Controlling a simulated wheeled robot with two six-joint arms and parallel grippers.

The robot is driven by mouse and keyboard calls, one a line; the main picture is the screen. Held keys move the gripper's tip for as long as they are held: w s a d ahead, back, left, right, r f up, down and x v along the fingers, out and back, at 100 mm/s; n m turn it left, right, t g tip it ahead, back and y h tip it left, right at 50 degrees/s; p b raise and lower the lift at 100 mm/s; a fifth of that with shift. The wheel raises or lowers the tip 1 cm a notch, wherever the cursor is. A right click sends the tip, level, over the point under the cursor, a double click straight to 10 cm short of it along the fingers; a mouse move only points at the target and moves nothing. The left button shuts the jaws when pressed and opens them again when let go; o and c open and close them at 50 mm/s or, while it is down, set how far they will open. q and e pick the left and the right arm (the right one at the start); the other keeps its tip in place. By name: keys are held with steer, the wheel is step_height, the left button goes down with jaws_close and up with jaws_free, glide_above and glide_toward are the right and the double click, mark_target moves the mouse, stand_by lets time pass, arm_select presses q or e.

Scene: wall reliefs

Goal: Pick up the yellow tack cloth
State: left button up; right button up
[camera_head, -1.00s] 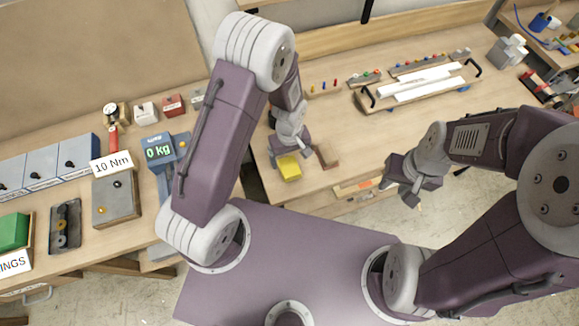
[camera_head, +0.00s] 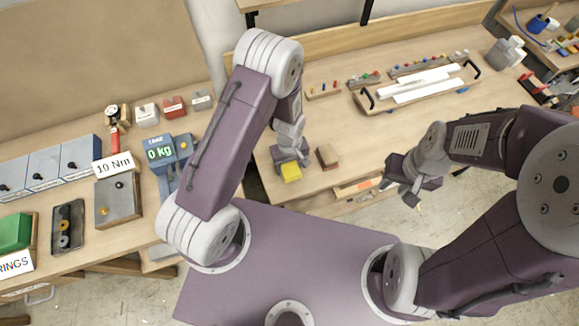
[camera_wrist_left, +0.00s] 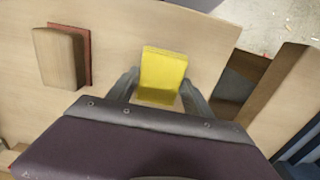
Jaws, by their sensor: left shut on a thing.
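The yellow tack cloth (camera_head: 291,172) is a small folded yellow block near the front edge of the wooden bench. In the left wrist view the cloth (camera_wrist_left: 162,75) sits between the two fingers. My left gripper (camera_head: 290,163) is shut on it from above; I cannot tell whether the cloth touches the bench. My right gripper (camera_head: 411,190) hangs beyond the bench's front edge, apart from everything; its finger opening is too unclear to read.
A brown block with a reddish side (camera_head: 327,156) lies just right of the cloth, and also shows in the left wrist view (camera_wrist_left: 60,58). A wooden tray with white rolls (camera_head: 418,88) stands further back.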

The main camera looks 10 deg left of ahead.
mark_target(291, 166)
arm_select(q)
steer(key=r, duration=0.3)
steer(key=r+b, duration=0.1)
steer(key=shift+w+d+r, duration=0.15)
steer(key=shift+w+d, duration=0.05)
steer(key=shift+w, duration=0.05)
steer(key=w+d+r+b, duration=0.1)
steer(key=w+d+r, duration=0.5)
steer(key=w+d, duration=0.1)
steer(key=shift+w+d+r+b, duration=0.25)
steer(key=shift+w+r+b, duration=0.15)
steer(key=shift+w, duration=0.2)
